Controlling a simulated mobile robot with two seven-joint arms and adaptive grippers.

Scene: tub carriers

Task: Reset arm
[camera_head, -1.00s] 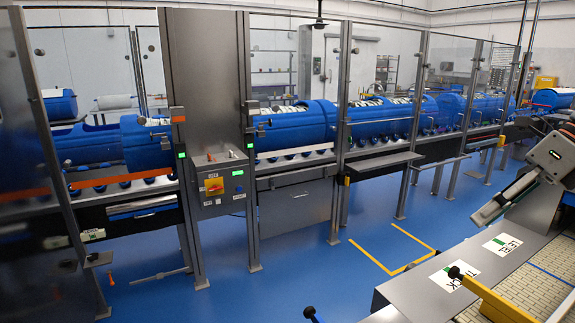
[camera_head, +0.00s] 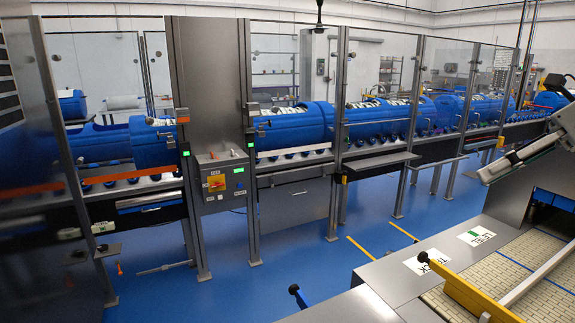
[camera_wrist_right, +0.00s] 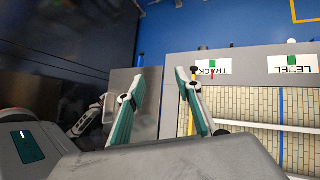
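My right gripper (camera_head: 490,172) shows at the right edge of the head view, raised above the grey bench. In the right wrist view, the two green-grey fingers of my right gripper (camera_wrist_right: 160,78) stand apart with nothing between them.
The grey bench (camera_head: 385,275) carries "TRACK" (camera_head: 428,262) and "LEVEL" (camera_head: 476,237) labels, a tiled belt (camera_head: 540,280) and a yellow bar (camera_head: 470,290). A line of blue tubs (camera_head: 290,127) stands behind glass panels and a grey control post (camera_head: 212,110). Blue floor (camera_head: 270,270) lies clear between.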

